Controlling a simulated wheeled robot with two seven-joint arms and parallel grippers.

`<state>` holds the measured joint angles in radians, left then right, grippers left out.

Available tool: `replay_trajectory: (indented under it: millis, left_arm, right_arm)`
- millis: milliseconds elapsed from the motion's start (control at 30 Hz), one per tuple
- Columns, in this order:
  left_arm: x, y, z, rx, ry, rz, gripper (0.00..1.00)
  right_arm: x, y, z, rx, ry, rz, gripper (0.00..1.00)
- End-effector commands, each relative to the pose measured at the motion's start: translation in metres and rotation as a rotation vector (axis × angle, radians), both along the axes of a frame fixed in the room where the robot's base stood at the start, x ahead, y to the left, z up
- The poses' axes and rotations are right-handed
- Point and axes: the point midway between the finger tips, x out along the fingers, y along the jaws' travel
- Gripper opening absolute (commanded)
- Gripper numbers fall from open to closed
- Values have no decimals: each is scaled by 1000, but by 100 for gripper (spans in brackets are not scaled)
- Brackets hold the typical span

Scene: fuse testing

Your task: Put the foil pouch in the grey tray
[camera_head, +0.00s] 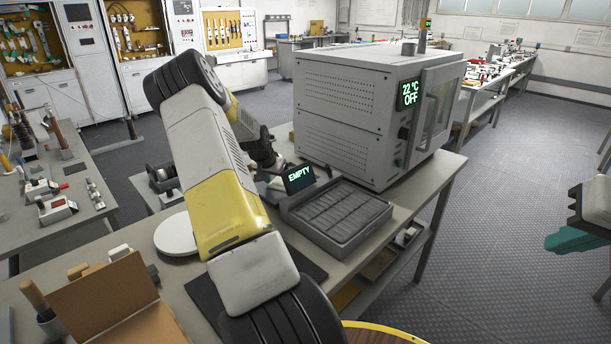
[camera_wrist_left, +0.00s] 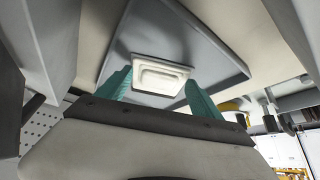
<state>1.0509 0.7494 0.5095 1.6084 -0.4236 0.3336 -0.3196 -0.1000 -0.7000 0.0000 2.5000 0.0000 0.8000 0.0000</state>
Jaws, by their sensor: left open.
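The grey tray (camera_head: 378,222) with dark ribbed content stands on the bench in front of the oven. My left arm reaches over the bench towards a small device beside the tray; its gripper end is mostly hidden in the head view. In the left wrist view my left gripper (camera_wrist_left: 158,79) is open, its teal fingers apart. A cream rounded square piece (camera_wrist_left: 160,75) shows between and beyond the fingers against a grey panel; I cannot tell whether they touch. I cannot make out the foil pouch for certain. My right gripper (camera_head: 578,238) shows partly at the right edge, away from the bench.
The grey oven (camera_head: 350,105) reads "22 °C OFF" behind the tray. A small display (camera_head: 298,178) reads "EMPTY". A pale disc (camera_head: 178,235), a dark mat (camera_head: 208,301) and an open brown box (camera_head: 105,298) are at the left. Floor at the right is clear.

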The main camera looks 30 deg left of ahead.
Motion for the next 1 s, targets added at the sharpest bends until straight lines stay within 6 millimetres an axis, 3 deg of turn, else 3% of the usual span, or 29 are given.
replay_trajectory:
  millis: [500,700,1000]
  left_arm:
    - [-50,-4,86,2,-1,3,76]
    - [-58,-6,100,0,0,1,76]
    - [-59,-7,101,0,1,0,76]
  right_arm:
    - [0,0,0,0,0,0,0]
    - [0,0,0,0,0,0,0]
    - [0,0,0,0,0,0,0]
